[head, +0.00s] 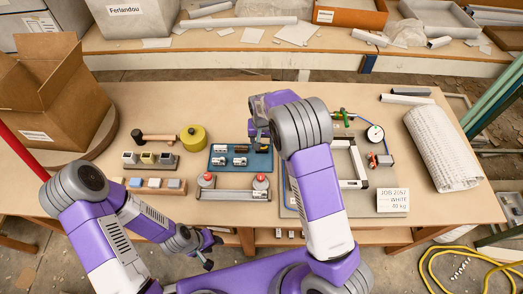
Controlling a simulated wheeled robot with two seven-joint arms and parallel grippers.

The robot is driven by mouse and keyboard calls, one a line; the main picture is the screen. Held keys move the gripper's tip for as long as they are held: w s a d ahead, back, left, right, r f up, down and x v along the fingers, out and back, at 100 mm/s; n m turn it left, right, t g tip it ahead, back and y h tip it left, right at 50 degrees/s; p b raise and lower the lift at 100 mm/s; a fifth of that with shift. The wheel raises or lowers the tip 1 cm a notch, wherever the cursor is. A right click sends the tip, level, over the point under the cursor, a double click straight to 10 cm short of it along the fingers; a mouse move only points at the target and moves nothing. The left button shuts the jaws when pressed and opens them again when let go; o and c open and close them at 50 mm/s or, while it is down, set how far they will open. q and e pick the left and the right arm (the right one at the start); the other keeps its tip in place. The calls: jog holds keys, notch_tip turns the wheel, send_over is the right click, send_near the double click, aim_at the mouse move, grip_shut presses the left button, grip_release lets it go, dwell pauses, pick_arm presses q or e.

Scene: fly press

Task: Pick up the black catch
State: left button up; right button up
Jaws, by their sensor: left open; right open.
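A blue tray (218,171) lies mid-table with several small silver and dark parts on it. I cannot tell for sure which is the black catch; a small dark part with a brassy patch shows at the tray's right side, close to my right gripper. My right gripper (256,140) is over the tray's right edge, pointing down, open, with its fingertips partly hidden by its own arm. My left gripper (212,252) is open and empty, low in front of the table's front edge, away from the tray.
A bar fixture with two red-topped knobs (261,182) lies just in front of the tray. A frame press (353,182) with a gauge (375,133) stands to the right, beside a job card (392,200). A yellow-green roll (193,137), block racks (150,161) and cardboard box (50,95) are left.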

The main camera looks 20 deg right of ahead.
aim_at(262, 147)
jog(key=f, duration=0.3)
jog(key=f+b, duration=0.1)
jog(key=f, duration=0.1)
jog(key=shift+w+f, duration=0.3)
jog(key=shift+f, duration=0.05)
jog(key=shift+r, duration=0.1)
jog(key=c, duration=0.6)
